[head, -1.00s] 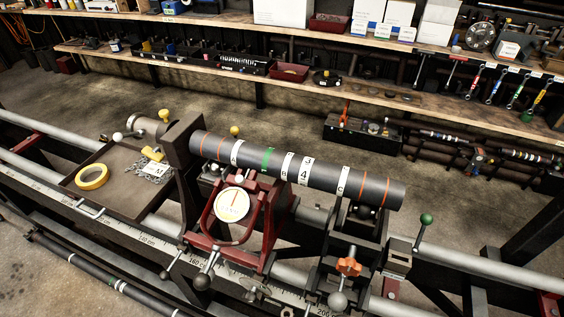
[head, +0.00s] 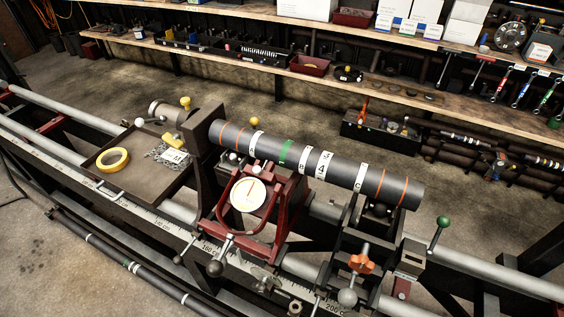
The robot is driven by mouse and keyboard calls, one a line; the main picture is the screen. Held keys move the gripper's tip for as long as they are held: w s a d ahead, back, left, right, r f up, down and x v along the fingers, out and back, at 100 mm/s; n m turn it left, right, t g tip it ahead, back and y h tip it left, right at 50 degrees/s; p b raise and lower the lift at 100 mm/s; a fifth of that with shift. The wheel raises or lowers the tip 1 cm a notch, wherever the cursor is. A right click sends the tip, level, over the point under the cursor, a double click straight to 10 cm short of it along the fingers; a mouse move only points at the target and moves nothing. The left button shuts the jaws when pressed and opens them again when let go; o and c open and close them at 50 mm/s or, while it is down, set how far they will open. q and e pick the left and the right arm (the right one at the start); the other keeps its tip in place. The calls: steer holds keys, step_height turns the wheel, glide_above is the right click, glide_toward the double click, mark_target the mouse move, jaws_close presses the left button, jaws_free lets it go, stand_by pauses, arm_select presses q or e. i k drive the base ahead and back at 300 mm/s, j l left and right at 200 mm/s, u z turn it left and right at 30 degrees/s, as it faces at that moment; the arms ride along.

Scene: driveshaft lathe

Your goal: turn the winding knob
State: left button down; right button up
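An orange star-shaped knob (head: 361,263) sits on the front of the right-hand tube support (head: 352,232). A grey lever ball (head: 347,298) is just below it. A green ball-topped handle (head: 443,221) stands to the right of that support. I cannot tell for certain which of these is the winding knob. A dark tube (head: 322,165) with white labels and orange and green bands lies across the supports. A red frame with a round dial (head: 248,195) is under its left half. Neither of my grippers is in view.
A tray (head: 145,185) with yellow tape (head: 113,160) and a chain (head: 165,152) sits left on the rails. Yellow knobs and grey lever balls project around the supports. Shelves (head: 270,65) with tools and boxes line the back. Floor shows between rails and shelves.

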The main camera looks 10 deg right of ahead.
mark_target(361, 263)
steer(key=k+z, duration=0.1)
steer(key=z, duration=0.3)
steer(key=k+z, duration=0.15)
steer(key=z, duration=0.2)
steer(key=k+z, duration=0.1)
steer(key=z, duration=0.3)
